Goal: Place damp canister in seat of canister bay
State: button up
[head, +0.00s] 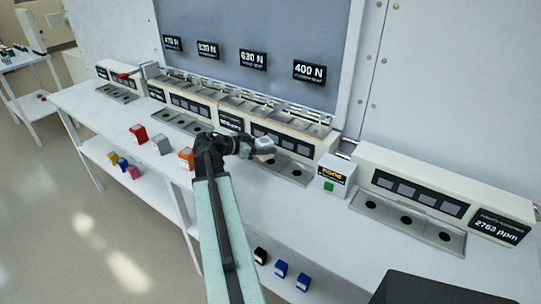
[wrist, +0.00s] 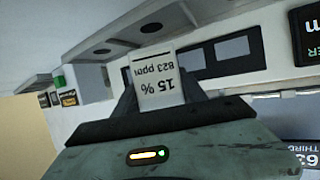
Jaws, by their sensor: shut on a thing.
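My gripper (head: 252,147) is shut on a pale canister (head: 264,145) and holds it near the bay (head: 302,136) in the middle of the bench. In the wrist view the canister (wrist: 157,72) sits between the fingers (wrist: 160,98), with an upside-down label reading "15 %" and "823 ppm". The bay has a dark panel with light windows and a grey seat plate (head: 296,177) with dark round holes. The canister appears above this plate; I cannot tell whether it touches. My arm hides the plate's left part.
A box with a green button (head: 330,177) stands right of the bay. Farther right is another bay (head: 411,190) reading "2763 ppm", with a holed plate (head: 425,229). Red (head: 138,134), grey (head: 161,145) and orange (head: 186,158) canisters stand on the bench at left. Several blocks lie below.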

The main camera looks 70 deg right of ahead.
jog(key=shift+s+d+f, duration=0.1)
jog(key=shift+s+d, duration=0.2)
jog(key=shift+d, duration=0.25)
jog(key=shift+s+d, duration=0.25)
jog(key=shift+d, duration=0.25)
jog(key=f+b, duration=0.3)
jog(key=shift+s+d+f, duration=0.15)
jog(key=shift+d, duration=0.15)
jog(key=shift+f+b, duration=0.35)
jog(key=shift+b, duration=0.2)
jog(key=shift+r, duration=0.25)
jog(key=shift+f, duration=0.2)
jog(key=o, duration=1.5)
jog(key=shift+r, duration=0.1)
